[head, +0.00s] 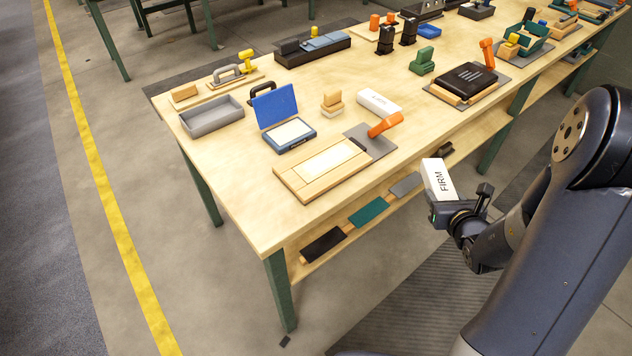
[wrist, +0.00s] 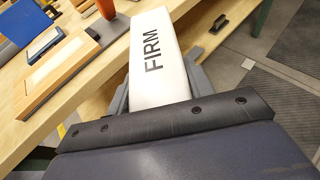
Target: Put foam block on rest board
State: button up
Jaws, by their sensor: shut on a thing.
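My gripper (head: 443,203) is shut on a white foam block (head: 437,178) marked FIRM. It holds the block tilted, off the table's front edge and to the right of the nearest wooden board. In the wrist view the block (wrist: 155,62) sticks out ahead between the two grey fingers. A wooden board (head: 323,168) with a pale inset lies at the table's front edge, beside a grey plate with an orange handle (head: 385,124). I cannot tell for sure that this is the rest board. A second white block (head: 379,103) with similar lettering lies behind it on the table.
A blue open-lidded box (head: 290,135), a grey tray (head: 211,116) and small wooden blocks (head: 332,104) stand near the board. A black pad on a wooden base (head: 466,80) lies further right. A lower shelf holds a teal pad (head: 369,212). The table's near left corner is clear.

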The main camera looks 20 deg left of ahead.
aim_at(329, 159)
jog(key=k+j+z, duration=0.2)
jog(key=j, duration=0.4)
jog(key=k+j+z, duration=0.2)
jog(key=k+j, duration=0.25)
jog(key=k+j+z, duration=0.2)
jog(key=k+j, duration=0.15)
jog(key=j, duration=0.25)
jog(key=j+z, duration=0.25)
jog(key=j, duration=0.8)
jog(key=j+z, duration=0.25)
jog(key=j, duration=0.8)
jog(key=i+j+z, duration=0.25)
jog(key=i+j, duration=0.15)
jog(key=j, duration=0.2)
jog(key=i+j+z, duration=0.1)
jog(key=j, duration=0.25)
jog(key=i+j+z, duration=0.15)
jog(key=j, duration=0.2)
jog(key=i, duration=0.05)
